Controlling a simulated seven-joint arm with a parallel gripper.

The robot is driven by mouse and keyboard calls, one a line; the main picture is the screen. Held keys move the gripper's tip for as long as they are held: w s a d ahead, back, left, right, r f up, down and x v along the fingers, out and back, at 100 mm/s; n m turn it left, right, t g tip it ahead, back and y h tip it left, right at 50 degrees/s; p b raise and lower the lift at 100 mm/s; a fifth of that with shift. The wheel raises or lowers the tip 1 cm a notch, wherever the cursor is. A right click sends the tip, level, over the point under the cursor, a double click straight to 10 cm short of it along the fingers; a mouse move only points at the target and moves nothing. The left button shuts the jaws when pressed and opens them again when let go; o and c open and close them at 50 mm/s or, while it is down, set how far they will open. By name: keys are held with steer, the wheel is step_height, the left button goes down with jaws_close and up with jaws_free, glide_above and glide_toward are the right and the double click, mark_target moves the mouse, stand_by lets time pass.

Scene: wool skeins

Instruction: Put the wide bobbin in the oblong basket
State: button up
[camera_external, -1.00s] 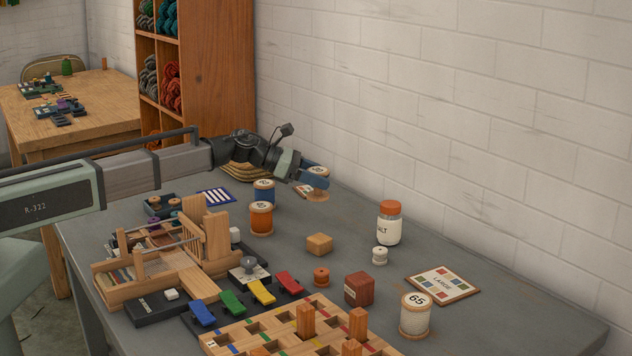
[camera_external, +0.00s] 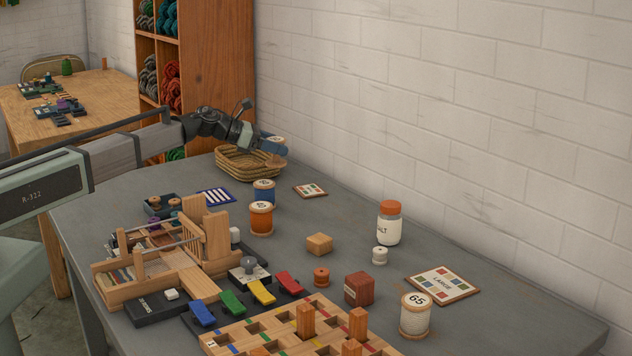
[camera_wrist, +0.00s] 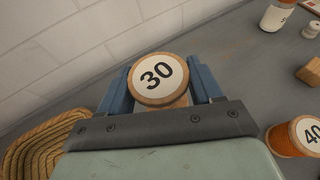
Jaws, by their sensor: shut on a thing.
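My gripper (camera_external: 272,146) is at the far end of the table, above the right part of the oblong woven basket (camera_external: 236,172). Its blue fingers are shut on a bobbin (camera_wrist: 158,80) with a round white label reading 30, seen between them in the wrist view. In the outside view only a bit of the bobbin shows at the fingers. The basket also shows at the lower left of the wrist view (camera_wrist: 38,146), to the left of the held bobbin. The inside of the basket is mostly hidden in the outside view.
A blue-thread spool (camera_external: 264,192) and an orange-thread spool (camera_external: 261,218) stand in front of the basket. A small card (camera_external: 310,191) lies to its right. The white brick wall (camera_external: 440,110) runs behind. A wooden loom (camera_external: 215,235) stands nearer on the left.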

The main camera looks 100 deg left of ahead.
steer(key=s+a+r, duration=0.1)
steer(key=s+a, duration=1.7)
steer(key=a, duration=0.3)
steer(key=shift+w+d+f+m+t+h, duration=0.2)
steer(key=shift+d+f+m+h, duration=0.2)
steer(key=shift+f, duration=1.3)
steer(key=shift+w+d+f+m+t+h, duration=0.1)
steer(key=shift+w+d+f+m+h, duration=0.2)
steer(key=shift+f, duration=1.35)
steer(key=shift+w+d+f+m+t+h, duration=0.15)
steer(key=shift+d+f+m+h, duration=0.25)
steer(key=shift+f, duration=1.3)
steer(key=shift+f, duration=0.1)
steer(key=o, duration=1)
steer(key=shift+o, duration=0.2)
